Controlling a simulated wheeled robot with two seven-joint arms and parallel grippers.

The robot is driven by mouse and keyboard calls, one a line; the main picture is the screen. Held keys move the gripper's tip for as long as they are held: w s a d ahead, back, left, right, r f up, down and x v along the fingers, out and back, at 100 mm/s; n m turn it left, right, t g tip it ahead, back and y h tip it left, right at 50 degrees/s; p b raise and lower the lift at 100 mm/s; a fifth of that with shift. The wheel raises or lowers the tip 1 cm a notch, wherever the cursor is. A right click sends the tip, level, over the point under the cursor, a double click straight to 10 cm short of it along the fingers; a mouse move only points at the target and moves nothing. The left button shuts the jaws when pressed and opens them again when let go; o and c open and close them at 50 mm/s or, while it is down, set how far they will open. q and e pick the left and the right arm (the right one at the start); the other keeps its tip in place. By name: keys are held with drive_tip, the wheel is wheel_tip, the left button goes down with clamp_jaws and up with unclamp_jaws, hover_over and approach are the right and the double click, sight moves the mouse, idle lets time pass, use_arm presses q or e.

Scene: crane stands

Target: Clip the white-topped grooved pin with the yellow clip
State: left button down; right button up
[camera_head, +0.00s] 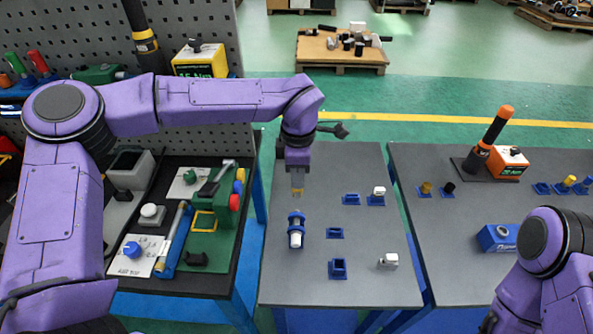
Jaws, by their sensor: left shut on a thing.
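My left gripper (297,189) points down above the grey middle table. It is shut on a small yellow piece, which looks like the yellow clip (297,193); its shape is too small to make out. A white and silver pin (296,238) in a blue holder (291,217) is just below and nearer in the picture, apart from the gripper. It looks like the white-topped grooved pin, though its groove is not clear. My right arm shows at the lower right, but its gripper is out of view.
A white-topped piece (379,191) sits in another holder. A green fixture (213,225) is on the left table. An orange-topped tool (495,132) stands on the right table.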

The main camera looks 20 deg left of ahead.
sight(297, 190)
use_arm(q)
drive_tip(key=shift+w+f, duration=0.15)
drive_tip(key=shift+f, duration=1)
drive_tip(key=shift+s+f+b, duration=0.35)
drive_tip(key=shift+s+b, duration=0.05)
drive_tip(key=shift+s, duration=0.1)
drive_tip(key=shift+w+f, duration=0.2)
drive_tip(key=shift+f, duration=0.8)
drive_tip(key=shift+s, duration=0.1)
drive_tip(key=shift+f+b, duration=0.85)
drive_tip(key=shift+f, duration=0.95)
